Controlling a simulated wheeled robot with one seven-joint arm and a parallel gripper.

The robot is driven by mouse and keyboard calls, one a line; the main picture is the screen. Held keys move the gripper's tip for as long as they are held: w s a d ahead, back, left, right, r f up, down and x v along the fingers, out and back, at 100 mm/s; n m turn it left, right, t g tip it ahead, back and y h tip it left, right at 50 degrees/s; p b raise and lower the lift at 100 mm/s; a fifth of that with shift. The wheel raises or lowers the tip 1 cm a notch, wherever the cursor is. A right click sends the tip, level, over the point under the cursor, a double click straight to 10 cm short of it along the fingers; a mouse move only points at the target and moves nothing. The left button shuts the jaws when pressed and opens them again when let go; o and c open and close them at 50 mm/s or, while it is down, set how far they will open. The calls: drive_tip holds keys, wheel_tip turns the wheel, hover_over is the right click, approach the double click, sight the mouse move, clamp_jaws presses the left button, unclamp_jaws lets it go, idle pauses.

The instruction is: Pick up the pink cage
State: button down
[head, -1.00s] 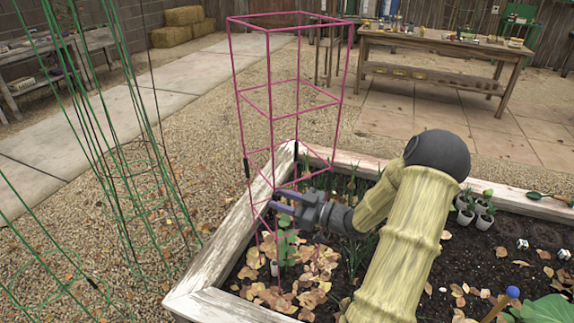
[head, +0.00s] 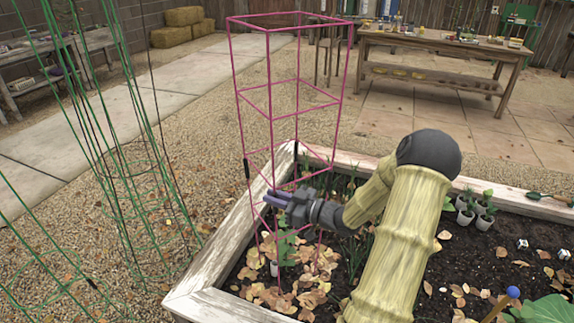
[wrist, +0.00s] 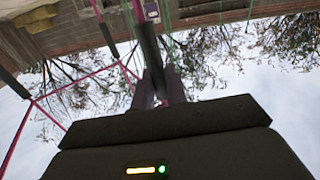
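The pink cage (head: 271,92) is a tall square wire frame standing upright in the near left corner of the raised bed, around a leafy plant (head: 285,245). Dark sleeves show on its left and back legs. My gripper (head: 270,198) is at the cage's front leg, below mid-height, with its purple fingers close together around that leg. In the wrist view the finger pair (wrist: 158,88) meets a dark upright bar, with pink cage wires (wrist: 75,85) to the left. The exact contact is partly hidden by the fingers.
The white wooden bed edge (head: 225,245) runs beside the cage. Green wire cages (head: 125,150) stand on gravel at left. Small potted seedlings (head: 474,210) sit in the bed at right. A wooden table (head: 440,50) stands behind. The gravel beyond the bed is open.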

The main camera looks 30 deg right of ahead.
drive_tip(key=shift+r, duration=0.1)
wheel_tip(320, 180, up, 18)
drive_tip(key=p, duration=0.3)
hover_over(273, 166)
drive_tip(key=shift+w+d, duration=0.25)
drive_tip(key=shift+w, duration=0.1)
drive_tip(key=shift+w+d+p, duration=0.1)
drive_tip(key=shift+d+p, duration=0.05)
drive_tip(key=shift+p, duration=0.25)
drive_tip(key=shift+w+d, duration=0.1)
drive_tip(key=shift+d, duration=0.05)
idle(0.4)
